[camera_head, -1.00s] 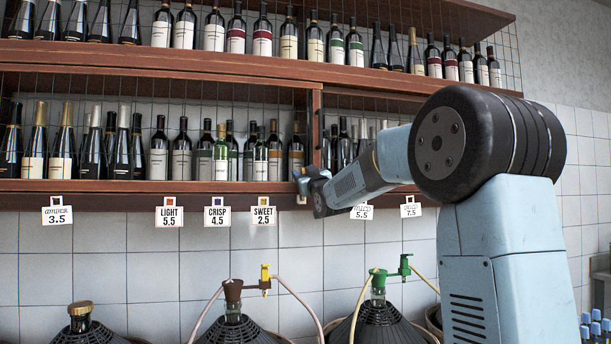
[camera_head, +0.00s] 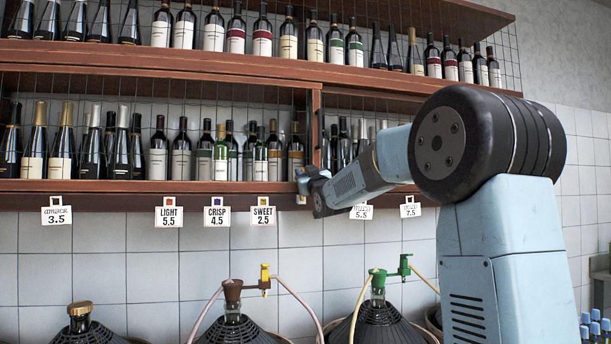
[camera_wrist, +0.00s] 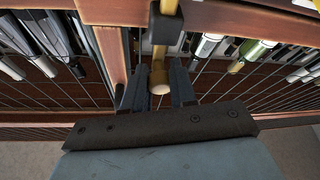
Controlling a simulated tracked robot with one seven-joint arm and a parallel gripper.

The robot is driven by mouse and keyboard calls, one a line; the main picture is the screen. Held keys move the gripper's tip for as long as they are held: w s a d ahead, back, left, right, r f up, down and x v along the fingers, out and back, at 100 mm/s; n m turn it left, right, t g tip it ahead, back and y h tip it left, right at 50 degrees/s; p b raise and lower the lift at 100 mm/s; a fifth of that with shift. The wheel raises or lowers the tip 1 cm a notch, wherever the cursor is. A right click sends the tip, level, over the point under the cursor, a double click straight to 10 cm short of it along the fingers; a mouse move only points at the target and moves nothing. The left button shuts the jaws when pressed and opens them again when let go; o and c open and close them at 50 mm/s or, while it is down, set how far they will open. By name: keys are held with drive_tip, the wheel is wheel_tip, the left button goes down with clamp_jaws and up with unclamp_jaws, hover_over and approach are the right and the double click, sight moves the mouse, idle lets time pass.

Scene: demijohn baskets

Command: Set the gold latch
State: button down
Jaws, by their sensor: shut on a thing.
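The gold latch (camera_wrist: 159,50) is a brass-coloured bar in the wrist view, passing through a dark block (camera_wrist: 165,22) near the top and ending in a rounded knob (camera_wrist: 159,82). My gripper (camera_wrist: 158,88) has its two dark fingers on either side of the knob, shut on it. In the head view my gripper (camera_head: 304,184) is at the lower edge of the cabinet, by the upright frame post. A small pale bit shows at the fingertips there, but the latch itself is too small to make out.
The wooden cabinet (camera_head: 230,187) holds rows of bottles behind wire mesh. Price tags (camera_head: 217,216) hang along its lower edge, left and right of my gripper. Below stand demijohns in dark baskets (camera_head: 376,327) with taps and hoses. The tiled wall between is clear.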

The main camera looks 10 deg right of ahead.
drive_tip(key=shift+r, duration=1.75)
drive_tip(key=c, duration=0.9)
unclamp_jaws()
drive_tip(key=shift+f, duration=0.1)
drive_tip(key=v, duration=1.3)
drive_tip(key=shift+s+f, duration=0.25)
drive_tip(key=shift+s, duration=0.1)
